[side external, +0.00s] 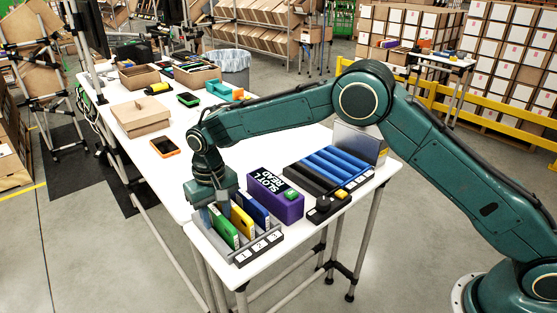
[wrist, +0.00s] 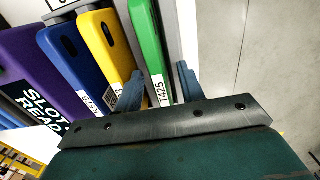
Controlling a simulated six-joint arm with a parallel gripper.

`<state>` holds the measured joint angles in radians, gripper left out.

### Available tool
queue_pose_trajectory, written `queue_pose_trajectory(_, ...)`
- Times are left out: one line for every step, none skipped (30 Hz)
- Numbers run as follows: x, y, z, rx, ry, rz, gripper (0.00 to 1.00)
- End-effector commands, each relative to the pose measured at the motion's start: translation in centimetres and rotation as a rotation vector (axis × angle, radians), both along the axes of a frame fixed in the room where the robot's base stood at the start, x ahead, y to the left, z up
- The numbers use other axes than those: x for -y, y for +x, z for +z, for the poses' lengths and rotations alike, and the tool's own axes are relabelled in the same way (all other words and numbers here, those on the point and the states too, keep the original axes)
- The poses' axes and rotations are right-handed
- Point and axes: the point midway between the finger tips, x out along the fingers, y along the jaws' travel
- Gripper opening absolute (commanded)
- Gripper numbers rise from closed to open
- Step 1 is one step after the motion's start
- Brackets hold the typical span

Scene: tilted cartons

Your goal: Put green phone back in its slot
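The green phone (side external: 222,227) stands on edge at the left end of the grey slotted rack (side external: 247,256). My gripper (side external: 216,206) is directly above it, pointing down. In the wrist view, the green phone (wrist: 149,48) with its T425 label lies between my two fingers (wrist: 158,85). The fingers look open, with narrow gaps on both sides. A yellow phone (side external: 242,222) and a blue phone (side external: 257,210) stand in the slots to its right. The lower part of the green phone is hidden by the rack.
An orange device (side external: 165,147) and a closed carton (side external: 140,117) lie farther back on the white table (side external: 190,205).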

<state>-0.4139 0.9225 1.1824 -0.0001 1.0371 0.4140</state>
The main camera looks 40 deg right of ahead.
Motion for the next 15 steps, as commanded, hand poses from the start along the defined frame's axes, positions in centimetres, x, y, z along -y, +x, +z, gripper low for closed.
queue_pose_trajectory(0.0, 0.0, 0.5, 0.001, 0.001, 0.000, 0.39)
queue_pose_trajectory(0.0, 0.0, 0.7, 0.001, 0.001, 0.000, 0.39)
queue_pose_trajectory(0.0, 0.1, 1.1, 0.002, 0.001, 0.000, 0.39)
queue_pose_trajectory(0.0, 0.1, 1.5, 0.003, 0.001, 0.000, 0.39)
queue_pose_trajectory(0.0, 0.1, 1.9, 0.003, 0.002, 0.000, 0.39)
queue_pose_trajectory(0.0, 0.1, 2.5, 0.003, 0.002, 0.000, 0.39)
queue_pose_trajectory(0.0, 0.1, 2.9, 0.004, 0.002, 0.000, 0.39)
queue_pose_trajectory(0.0, 0.1, 3.3, 0.004, 0.002, 0.000, 0.39)
queue_pose_trajectory(0.0, 0.1, 4.0, 0.003, 0.001, 0.000, 0.39)
queue_pose_trajectory(0.0, 0.1, 4.5, 0.004, 0.002, 0.000, 0.39)
queue_pose_trajectory(0.0, 0.1, 5.1, 0.004, 0.002, 0.000, 0.39)
queue_pose_trajectory(0.0, 0.1, 5.8, 0.005, 0.002, 0.000, 0.39)
queue_pose_trajectory(0.0, 0.1, 6.3, 0.004, 0.002, 0.000, 0.39)
queue_pose_trajectory(0.0, 0.1, 6.8, 0.003, 0.001, 0.000, 0.39)
queue_pose_trajectory(0.0, 0.1, 7.5, 0.005, 0.002, 0.000, 0.39)
